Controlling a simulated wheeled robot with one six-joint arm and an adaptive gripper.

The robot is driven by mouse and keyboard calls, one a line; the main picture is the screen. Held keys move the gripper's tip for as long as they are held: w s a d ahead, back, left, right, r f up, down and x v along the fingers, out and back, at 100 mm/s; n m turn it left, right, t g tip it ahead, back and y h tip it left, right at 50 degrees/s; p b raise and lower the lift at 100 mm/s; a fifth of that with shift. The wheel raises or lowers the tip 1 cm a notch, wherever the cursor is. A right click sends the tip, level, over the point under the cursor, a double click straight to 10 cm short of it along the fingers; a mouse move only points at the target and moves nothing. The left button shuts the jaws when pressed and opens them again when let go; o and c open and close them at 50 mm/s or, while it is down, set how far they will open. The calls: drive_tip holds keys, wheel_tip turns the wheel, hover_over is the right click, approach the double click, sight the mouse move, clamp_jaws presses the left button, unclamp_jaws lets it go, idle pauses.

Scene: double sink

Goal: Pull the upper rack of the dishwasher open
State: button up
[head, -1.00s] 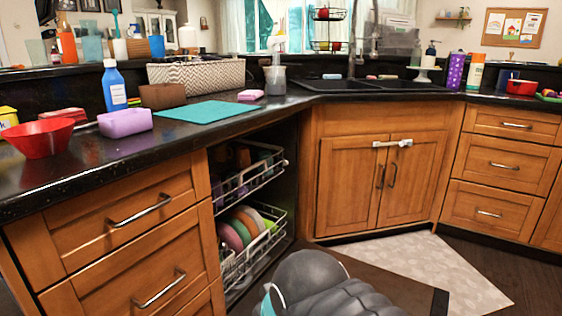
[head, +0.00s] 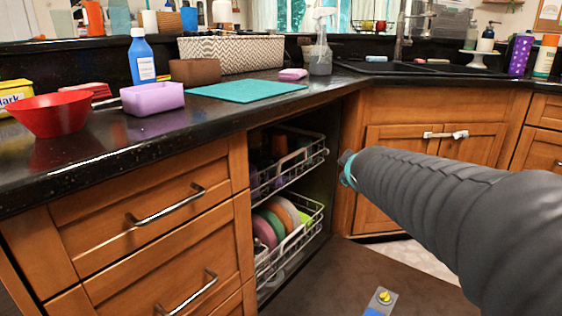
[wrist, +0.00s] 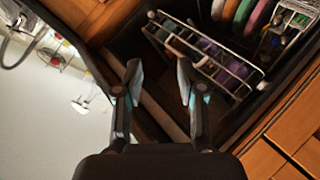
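The upper rack (head: 302,160) of the dishwasher is a white wire basket inside the dark cabinet opening, with its front rail facing the open side. Dark and purple items in it are hard to make out. My arm reaches in from the right, level with this rack; in the head view its end hides most of my gripper. In the wrist view my gripper (wrist: 159,68) is open and empty, its two fingers apart. The upper rack (wrist: 228,62) lies tilted just beyond and right of the fingertips, apart from them as far as I can tell.
The lower rack (head: 290,250) holds several coloured plates. The dishwasher door (head: 340,285) lies lowered in front, with a small grey and yellow piece (head: 381,298) on it. Wooden drawers (head: 150,215) flank the opening at left, sink cabinet doors (head: 385,195) at right.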

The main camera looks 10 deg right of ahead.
drive_tip(key=w+n+t+y+b, duration=0.15)
drive_tip(key=w+n, duration=0.25)
drive_tip(key=w, duration=0.4)
drive_tip(key=n+y+b, duration=0.3)
drive_tip(key=n+y, duration=0.4)
drive_tip(key=n, duration=0.5)
approach(294, 155)
drive_tip(key=shift+t, duration=0.45)
drive_tip(key=x, duration=0.7)
drive_tip(key=f+x, duration=0.1)
drive_tip(key=x, duration=0.2)
drive_tip(key=shift+w+a+p, duration=0.2)
drive_tip(key=shift+w+p, duration=0.05)
drive_tip(key=shift+p, duration=0.1)
clamp_jaws()
